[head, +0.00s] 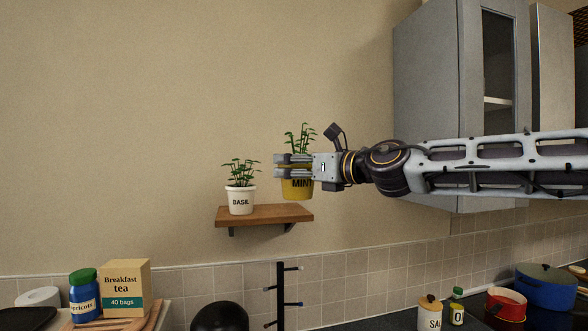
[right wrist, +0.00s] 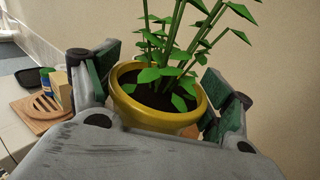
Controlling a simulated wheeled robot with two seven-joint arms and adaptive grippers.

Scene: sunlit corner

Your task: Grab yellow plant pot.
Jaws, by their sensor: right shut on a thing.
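The yellow plant pot (head: 297,191), lettered MINT and holding a green leafy plant, is at the right end of the small wooden shelf (head: 262,214) in the head view. My right gripper (head: 281,166) reaches in from the right and is shut on the pot. In the right wrist view the pot's yellow rim (right wrist: 195,116) sits between the two green-padded fingers. The pot looks upright; its base is close above or at the shelf's right end, and I cannot tell whether they touch. My left gripper is not in view.
A white BASIL pot (head: 240,201) with a plant stands on the shelf, left of the yellow pot. A grey wall cabinet (head: 427,110) hangs at the right. Below are a tea box (head: 124,285), a blue jar (head: 84,298), a black mug rack (head: 281,295) and pots. The wall above the shelf is clear.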

